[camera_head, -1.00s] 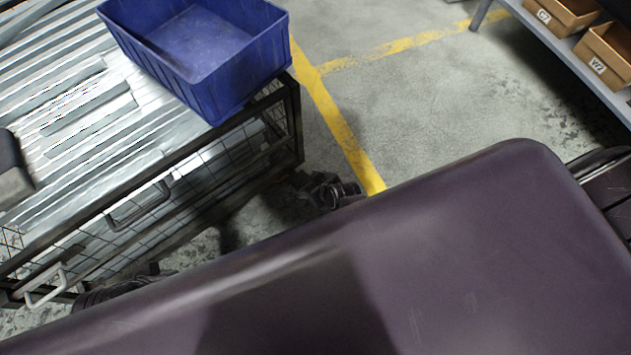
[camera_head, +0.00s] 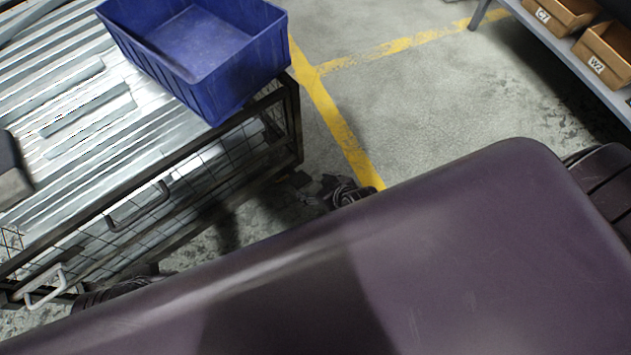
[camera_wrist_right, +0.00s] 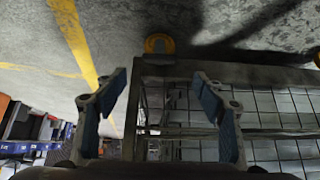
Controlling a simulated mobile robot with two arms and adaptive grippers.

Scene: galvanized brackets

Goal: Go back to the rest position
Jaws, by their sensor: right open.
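My right gripper (camera_wrist_right: 163,88) shows in the right wrist view with its two blue-padded fingers spread wide and nothing between them. Beyond the fingers are the floor and the wire-mesh cage. In the head view, a dark part of mine (camera_head: 345,192) shows near the cage's corner, mostly hidden behind my purple body; its fingers cannot be made out. I cannot make out my left gripper in either view. A blue bin (camera_head: 225,75) sits empty on the metal strips at the cage's right end.
The mesh cage (camera_head: 195,185) holds long galvanized strips (camera_head: 80,110) and stands close to my body at left. A shelf (camera_head: 565,50) with brown boxes (camera_head: 605,52) is at upper right. The grey floor between, with yellow lines (camera_head: 330,115), is clear.

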